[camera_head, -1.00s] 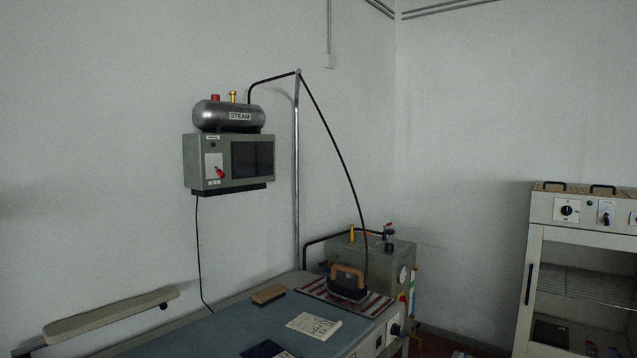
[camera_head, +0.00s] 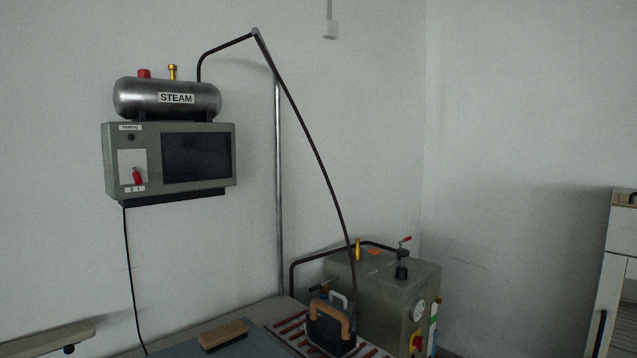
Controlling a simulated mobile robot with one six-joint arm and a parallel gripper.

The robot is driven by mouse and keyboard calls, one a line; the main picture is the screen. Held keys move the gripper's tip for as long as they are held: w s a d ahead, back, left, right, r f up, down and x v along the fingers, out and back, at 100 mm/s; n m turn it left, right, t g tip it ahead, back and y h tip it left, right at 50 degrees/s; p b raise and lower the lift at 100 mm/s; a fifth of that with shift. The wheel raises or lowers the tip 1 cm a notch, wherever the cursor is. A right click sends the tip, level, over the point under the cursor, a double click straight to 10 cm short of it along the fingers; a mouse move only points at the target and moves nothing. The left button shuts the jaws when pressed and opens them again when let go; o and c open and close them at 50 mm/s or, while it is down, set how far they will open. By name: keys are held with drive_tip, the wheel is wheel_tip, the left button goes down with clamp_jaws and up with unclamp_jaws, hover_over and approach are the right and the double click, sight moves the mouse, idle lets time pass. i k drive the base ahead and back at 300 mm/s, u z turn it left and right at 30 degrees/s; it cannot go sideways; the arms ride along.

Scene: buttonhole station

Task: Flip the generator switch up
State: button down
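A grey-green control box (camera_head: 170,135) hangs on the wall at the left, with a silver tank (camera_head: 165,98) marked STEAM on top. On its white plate (camera_head: 128,161) is a switch with a red handle (camera_head: 137,176) that points down; a small label is below it. A second grey-green box (camera_head: 385,290) stands behind the ironing table and has a red switch on a yellow plate (camera_head: 416,342), too small to read its position. Which of the two is the generator is not clear from labels. My gripper is not in view.
An iron (camera_head: 330,325) rests on a striped pad (camera_head: 288,328) on the table, with its hose rising to a pole (camera_head: 279,190). A wooden brush (camera_head: 222,334) lies to its left. A padded arm board (camera_head: 45,342) is at lower left. A pale cabinet (camera_head: 618,270) stands at right.

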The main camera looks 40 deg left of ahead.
sight(138, 180)
drive_tip(key=i, duration=1.05)
drive_tip(key=z, duration=5.6)
drive_tip(key=i, duration=0.15)
drive_tip(key=z, duration=2.45)
drive_tip(key=i, duration=0.95)
drive_tip(key=u, duration=0.1)
